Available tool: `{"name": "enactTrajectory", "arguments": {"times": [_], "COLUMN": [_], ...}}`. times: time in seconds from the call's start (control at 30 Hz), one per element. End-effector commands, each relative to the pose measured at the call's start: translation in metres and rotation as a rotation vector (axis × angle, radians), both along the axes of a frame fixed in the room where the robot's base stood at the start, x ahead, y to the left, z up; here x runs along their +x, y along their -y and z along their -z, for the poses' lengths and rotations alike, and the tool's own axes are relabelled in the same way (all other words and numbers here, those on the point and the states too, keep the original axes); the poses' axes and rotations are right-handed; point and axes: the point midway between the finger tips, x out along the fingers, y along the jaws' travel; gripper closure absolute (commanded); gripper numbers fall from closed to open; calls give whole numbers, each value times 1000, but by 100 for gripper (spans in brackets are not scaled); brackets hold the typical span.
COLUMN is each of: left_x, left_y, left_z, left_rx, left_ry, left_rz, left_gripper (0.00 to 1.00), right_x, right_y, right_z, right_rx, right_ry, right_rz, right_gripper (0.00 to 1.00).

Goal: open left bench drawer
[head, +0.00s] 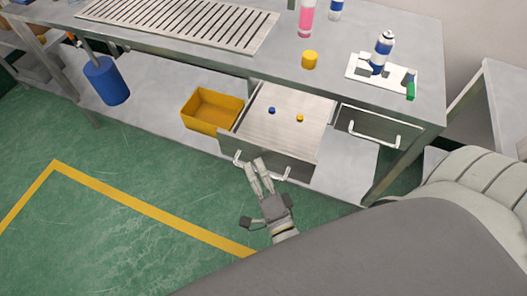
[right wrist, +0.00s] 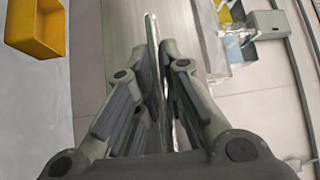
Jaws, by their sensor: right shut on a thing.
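The left bench drawer (head: 312,129) is pulled out under the bench, its inside open to view. A small blue piece (head: 271,110) and a small yellow piece (head: 299,118) lie on its floor. Its handle (head: 286,176) is a pale bar on the drawer front. My right gripper (head: 257,164) is shut on the handle, coming from the front; its fingers partly hide the bar. In the right wrist view the two fingers (right wrist: 152,62) close on either side of a thin upright edge. My left gripper is not in view.
The right drawer (head: 350,118) looks shut. A yellow bin (head: 208,112) stands on the lower shelf left of the open drawer. A blue cylinder (head: 106,82) is farther left. A spray can (head: 382,52) and a yellow cap (head: 309,60) stand on the bench top. Green floor in front is clear.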

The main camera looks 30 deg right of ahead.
Motion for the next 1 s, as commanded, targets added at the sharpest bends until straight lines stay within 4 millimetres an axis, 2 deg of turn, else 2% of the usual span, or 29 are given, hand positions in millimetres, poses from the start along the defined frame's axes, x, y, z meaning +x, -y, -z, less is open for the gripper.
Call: {"name": "enactTrajectory", "arguments": {"times": [0.23, 0.63, 0.67, 0.73, 1.0], "left_x": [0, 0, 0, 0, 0], "left_y": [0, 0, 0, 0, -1], "left_z": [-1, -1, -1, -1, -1], "left_rx": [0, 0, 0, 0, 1], "left_ry": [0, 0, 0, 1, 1], "left_rz": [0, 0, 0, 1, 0], "left_gripper": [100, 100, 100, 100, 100], "right_x": [-13, -14, -14, -14, -14], "right_y": [-15, -16, -16, -16, -16], "right_z": [1, 1, 1, 1, 1], "right_rx": [-1, -1, -1, -1, -1], "right_ry": [-2, -1, -1, -1, -1], "right_rz": [-1, -1, -1, -1, -1], "right_gripper": [100, 100, 88, 81, 81]}}
